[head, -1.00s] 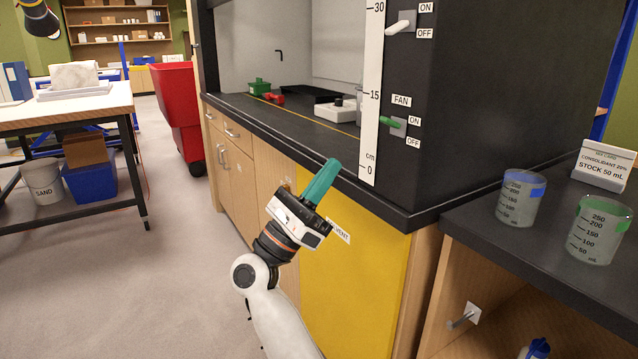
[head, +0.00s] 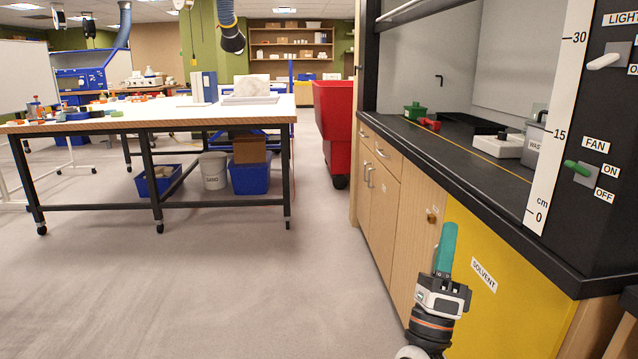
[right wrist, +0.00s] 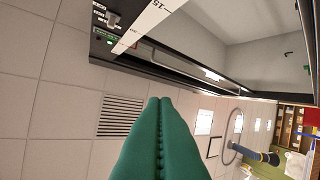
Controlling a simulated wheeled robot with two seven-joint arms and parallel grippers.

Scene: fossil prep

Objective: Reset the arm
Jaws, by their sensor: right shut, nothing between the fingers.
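My right gripper (head: 447,238) points up in front of the yellow solvent cabinet door, below the edge of the black hood counter. Its teal fingers are pressed together with nothing between them. In the right wrist view the closed green fingers (right wrist: 160,110) fill the lower middle, with ceiling tiles and the hood behind them. My left gripper is in neither view.
The fume hood counter (head: 455,150) runs along the right, with a yellow solvent door (head: 500,290) beneath. A red bin (head: 333,125) stands behind. A white-topped table (head: 180,115) stands at left. The floor (head: 230,280) between is clear.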

